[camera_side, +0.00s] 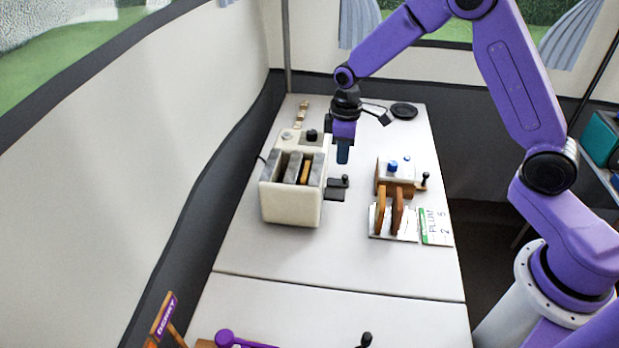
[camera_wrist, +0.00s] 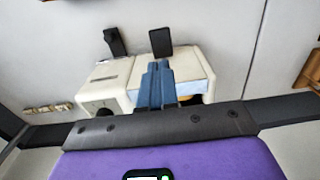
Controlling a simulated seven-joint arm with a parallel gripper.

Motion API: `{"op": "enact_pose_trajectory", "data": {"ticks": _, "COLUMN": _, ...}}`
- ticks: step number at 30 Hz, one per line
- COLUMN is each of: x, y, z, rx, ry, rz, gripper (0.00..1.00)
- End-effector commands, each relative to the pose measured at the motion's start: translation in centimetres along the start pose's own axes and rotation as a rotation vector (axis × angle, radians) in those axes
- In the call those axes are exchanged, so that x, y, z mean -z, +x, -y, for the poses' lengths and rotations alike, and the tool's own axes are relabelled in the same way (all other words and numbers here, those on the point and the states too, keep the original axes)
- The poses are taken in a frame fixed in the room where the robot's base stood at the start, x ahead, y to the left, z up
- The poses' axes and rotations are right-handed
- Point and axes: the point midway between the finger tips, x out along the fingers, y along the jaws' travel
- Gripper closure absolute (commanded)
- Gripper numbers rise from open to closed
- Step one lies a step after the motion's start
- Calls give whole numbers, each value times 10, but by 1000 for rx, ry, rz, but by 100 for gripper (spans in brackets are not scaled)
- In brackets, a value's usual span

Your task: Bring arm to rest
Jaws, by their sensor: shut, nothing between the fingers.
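My arm is purple and reaches from the right side of the side view over the far part of the white table (camera_side: 240,248). My gripper (camera_side: 343,160) points down, with its blue fingers together and nothing between them. It is above the table, just right of the cream toaster (camera_side: 290,208). In the wrist view, the shut blue fingers (camera_wrist: 156,66) show in front of the cream toaster body (camera_wrist: 192,72). I cannot tell the exact gap between fingertips and toaster.
Grey and brown slices (camera_side: 305,172) stand in the toaster slots. A black disc (camera_side: 404,110) lies at the back. The table between toaster and rack is mostly clear.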

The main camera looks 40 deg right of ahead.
Motion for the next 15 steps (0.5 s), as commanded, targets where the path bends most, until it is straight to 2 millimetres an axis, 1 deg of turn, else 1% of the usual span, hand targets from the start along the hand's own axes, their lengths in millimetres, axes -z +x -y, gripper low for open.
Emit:
{"op": "enact_pose_trajectory", "data": {"ticks": 5, "x": 0, "y": -1, "z": 2, "rx": 0, "ry": -3, "rz": 0, "gripper": 100}}
{"op": "enact_pose_trajectory", "data": {"ticks": 8, "x": -3, "y": -10, "z": 14, "rx": -1, "ry": -15, "rz": -3, "gripper": 100}}
{"op": "enact_pose_trajectory", "data": {"ticks": 11, "x": -10, "y": -26, "z": 38, "rx": -3, "ry": -40, "rz": -7, "gripper": 100}}
{"op": "enact_pose_trajectory", "data": {"ticks": 14, "x": -24, "y": -46, "z": 69, "rx": -4, "ry": -73, "rz": -11, "gripper": 100}}
{"op": "enact_pose_trajectory", "data": {"ticks": 15, "x": -31, "y": -53, "z": 82, "rx": -4, "ry": -85, "rz": -12, "gripper": 100}}
